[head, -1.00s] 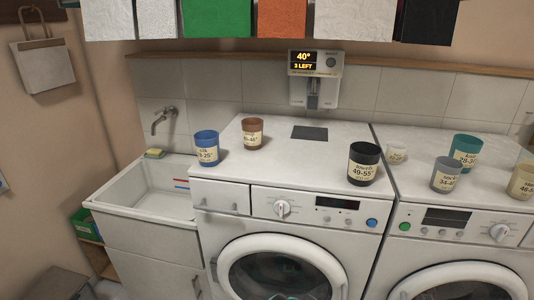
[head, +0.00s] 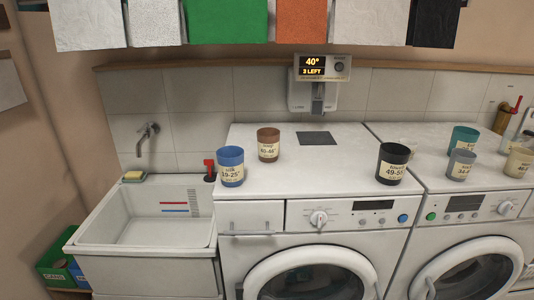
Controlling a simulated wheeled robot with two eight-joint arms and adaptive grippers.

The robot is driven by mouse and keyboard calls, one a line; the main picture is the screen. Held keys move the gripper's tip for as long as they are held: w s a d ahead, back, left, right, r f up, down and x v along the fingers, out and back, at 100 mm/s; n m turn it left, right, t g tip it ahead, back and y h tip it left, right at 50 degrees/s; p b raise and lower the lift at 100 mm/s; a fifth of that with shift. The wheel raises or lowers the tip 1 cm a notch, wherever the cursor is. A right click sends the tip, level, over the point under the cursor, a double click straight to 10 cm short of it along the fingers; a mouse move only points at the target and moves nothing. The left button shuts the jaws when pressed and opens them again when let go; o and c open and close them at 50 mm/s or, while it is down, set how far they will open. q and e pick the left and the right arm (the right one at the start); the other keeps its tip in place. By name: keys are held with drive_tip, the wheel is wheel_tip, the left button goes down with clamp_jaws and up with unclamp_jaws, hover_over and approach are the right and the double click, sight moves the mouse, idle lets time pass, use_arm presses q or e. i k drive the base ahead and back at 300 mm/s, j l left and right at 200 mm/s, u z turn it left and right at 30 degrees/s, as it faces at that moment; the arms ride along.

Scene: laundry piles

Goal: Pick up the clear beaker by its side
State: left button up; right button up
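No beaker stands out plainly as clear. A small pale beaker with a cream label stood behind the black cup a second ago. Now only a faint pale edge (head: 412,153) shows beside the black cup (head: 393,163), and I cannot tell its outline. The black cup stands near the front right of the left washer top. A grey beaker (head: 461,165), a teal cup (head: 464,139) and a cream beaker (head: 519,162) stand on the right washer. Neither of my grippers is in view.
A blue cup (head: 230,165) and a brown cup (head: 268,145) stand on the left of the left washer top (head: 325,170); its middle is clear. A wall dispenser (head: 325,83) reads 40° and 3 LEFT. A sink (head: 95,235) is at left. Cloths hang above.

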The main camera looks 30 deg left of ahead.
sight(510, 139)
drive_tip(key=i+l+u, duration=0.1)
drive_tip(key=l+u, duration=0.25)
drive_tip(key=l, duration=0.5)
drive_tip(key=l+u, duration=0.3)
drive_tip(key=l, duration=0.55)
drive_tip(key=k+l+u, duration=0.15)
drive_tip(key=l+u, duration=0.2)
drive_tip(key=l, duration=0.45)
drive_tip(key=j+z, duration=0.25)
drive_tip(key=j, duration=0.3)
drive_tip(key=j+z, duration=0.25)
drive_tip(key=j, duration=0.3)
drive_tip(key=j+z, duration=0.25)
drive_tip(key=j, duration=0.25)
drive_tip(key=k+j+z, duration=0.25)
drive_tip(key=j, duration=0.25)
drive_tip(key=i+l+u, duration=0.35)
drive_tip(key=l, duration=1.15)
drive_tip(key=l+u, duration=0.3)
drive_tip(key=l, duration=1.25)
drive_tip(key=l+u, duration=0.35)
drive_tip(key=l, duration=1.25)
